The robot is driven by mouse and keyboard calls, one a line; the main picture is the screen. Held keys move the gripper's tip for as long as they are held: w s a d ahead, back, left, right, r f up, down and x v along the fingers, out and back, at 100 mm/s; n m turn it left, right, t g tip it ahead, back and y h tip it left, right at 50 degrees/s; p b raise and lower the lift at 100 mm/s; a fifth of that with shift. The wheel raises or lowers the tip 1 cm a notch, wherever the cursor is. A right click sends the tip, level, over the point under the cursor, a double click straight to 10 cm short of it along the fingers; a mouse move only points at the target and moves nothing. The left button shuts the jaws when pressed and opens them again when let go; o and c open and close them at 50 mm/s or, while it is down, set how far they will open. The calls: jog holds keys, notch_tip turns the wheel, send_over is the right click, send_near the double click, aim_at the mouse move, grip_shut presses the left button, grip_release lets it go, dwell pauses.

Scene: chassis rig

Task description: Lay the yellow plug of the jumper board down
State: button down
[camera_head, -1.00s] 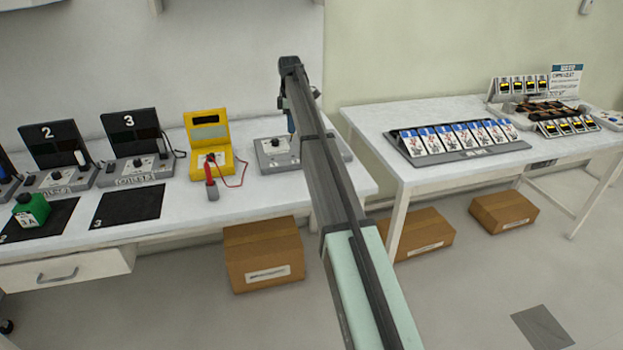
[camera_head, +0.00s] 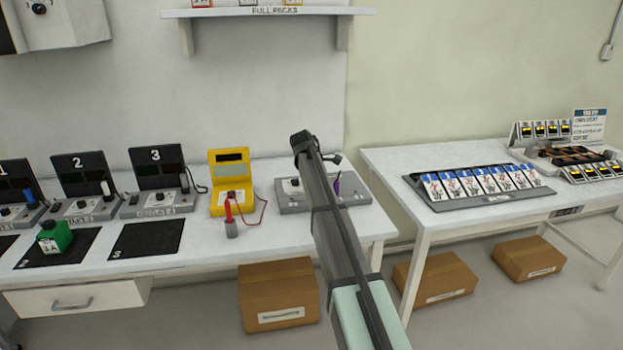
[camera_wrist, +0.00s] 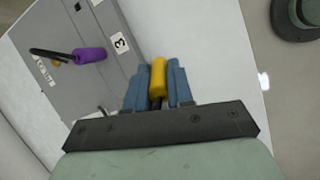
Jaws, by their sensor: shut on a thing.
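The yellow plug (camera_wrist: 158,76) shows in the wrist view, upright in the picture between the blue fingers of my gripper (camera_wrist: 157,84). The gripper is shut on it. Beside it, to the left in that view, is the grey jumper board (camera_wrist: 85,90) with a "3" label. In the head view the board (camera_head: 293,199) stands at the right end of the left bench, partly behind my arm. The purple plug (camera_head: 337,186) shows just right of the arm. The yellow plug and fingertips are hidden there.
A yellow meter (camera_head: 230,190) with a red probe (camera_head: 229,212) stands left of the board. White bench top (camera_wrist: 205,60) is clear beside the gripper, with the bench edge beyond. A second table (camera_head: 390,165) with a card rack (camera_head: 490,198) stands right.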

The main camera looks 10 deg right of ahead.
jog(key=s+d+r+h, duration=0.2)
jog(key=d+h, duration=0.1)
jog(key=d, duration=0.3)
jog(key=shift+s+r, duration=0.2)
jog(key=shift+f, duration=0.15)
jog(key=shift+a+f, duration=0.1)
jog(key=shift+f, duration=3.35)
jog(key=c, duration=0.9)
grip_release()
jog(key=shift+r, duration=0.1)
jog(key=v, duration=1.3)
jog(key=shift+a+r, duration=0.15)
jog(key=shift+a, duration=0.25)
